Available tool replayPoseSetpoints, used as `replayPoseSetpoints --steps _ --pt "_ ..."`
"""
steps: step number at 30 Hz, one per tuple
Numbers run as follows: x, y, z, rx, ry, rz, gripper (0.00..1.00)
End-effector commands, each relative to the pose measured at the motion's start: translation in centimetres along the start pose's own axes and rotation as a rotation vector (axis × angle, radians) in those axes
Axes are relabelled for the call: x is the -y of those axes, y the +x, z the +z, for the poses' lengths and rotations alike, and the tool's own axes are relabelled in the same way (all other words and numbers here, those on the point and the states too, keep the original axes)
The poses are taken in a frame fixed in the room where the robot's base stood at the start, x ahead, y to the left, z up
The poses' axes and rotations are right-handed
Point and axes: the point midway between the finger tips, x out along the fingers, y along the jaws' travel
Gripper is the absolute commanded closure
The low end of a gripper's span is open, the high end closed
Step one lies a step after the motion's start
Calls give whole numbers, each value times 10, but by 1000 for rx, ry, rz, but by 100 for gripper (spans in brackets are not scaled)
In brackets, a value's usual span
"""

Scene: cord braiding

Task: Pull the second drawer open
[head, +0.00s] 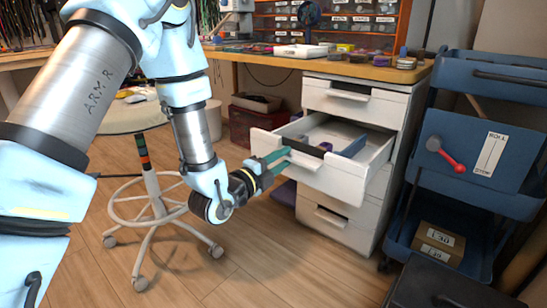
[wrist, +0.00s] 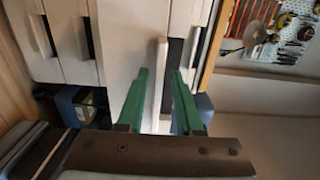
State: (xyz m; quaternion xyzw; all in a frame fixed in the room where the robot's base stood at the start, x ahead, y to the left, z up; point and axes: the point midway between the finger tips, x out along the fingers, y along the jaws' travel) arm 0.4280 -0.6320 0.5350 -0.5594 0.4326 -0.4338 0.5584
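The second drawer (head: 335,177) of the white cabinet is pulled well out, below the shut top drawer. A bluish strip and small purple and dark items show inside it. My gripper (head: 284,160) reaches its front from the left, with two green fingers at the handle. In the wrist view, the fingers of my gripper (wrist: 160,80) stand apart, one on each side of the pale handle bar (wrist: 161,75). A gap shows beside the bar, so the fingers look open around it. Exact contact at the fingertips is hard to see.
The white cabinet's top drawer (head: 353,99) and lower drawer (head: 328,222) are shut. A blue trolley (head: 470,150) stands close on the right, with a box (head: 438,243) on its lower shelf. A white-legged stool (head: 150,195) is at left. Wooden floor in front is mostly clear.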

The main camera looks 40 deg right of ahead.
Motion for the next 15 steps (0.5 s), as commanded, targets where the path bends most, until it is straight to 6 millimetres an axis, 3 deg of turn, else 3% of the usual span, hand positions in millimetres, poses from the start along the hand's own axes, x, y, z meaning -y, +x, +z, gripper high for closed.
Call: replayPoseSetpoints --steps 10,15 --pt "0 -2 0 0 0 2 56" --pt "0 -19 4 3 0 4 56"
